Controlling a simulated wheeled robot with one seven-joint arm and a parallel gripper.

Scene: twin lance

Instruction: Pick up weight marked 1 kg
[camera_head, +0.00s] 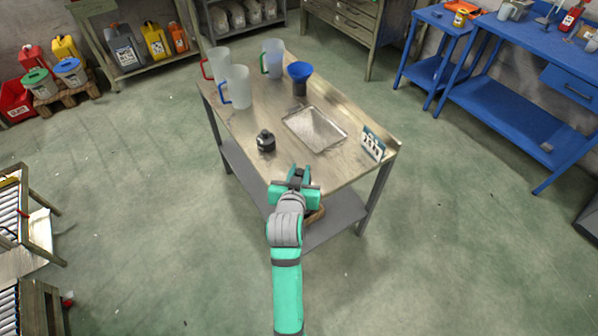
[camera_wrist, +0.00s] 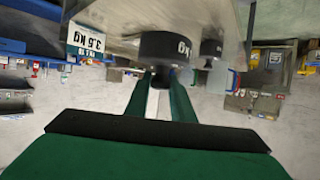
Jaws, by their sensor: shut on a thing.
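My gripper (camera_head: 299,175) is at the near edge of the metal worktable (camera_head: 340,168). In the wrist view my gripper (camera_wrist: 160,100) has its green fingers closed on the narrow top of a dark round weight (camera_wrist: 165,48). A white marking ending in "KG" shows on its side; the number is turned out of sight. In the head view this weight is hidden behind my gripper. I cannot tell whether it touches the tabletop. A second dark weight (camera_head: 265,141) stands on the table to the left and farther back; it also shows in the wrist view (camera_wrist: 211,48).
A shallow metal tray (camera_head: 314,129) lies behind my gripper. A blue funnel (camera_head: 300,72) and several jugs (camera_head: 236,86) stand at the far end. A blue bench (camera_head: 515,75) is at right.

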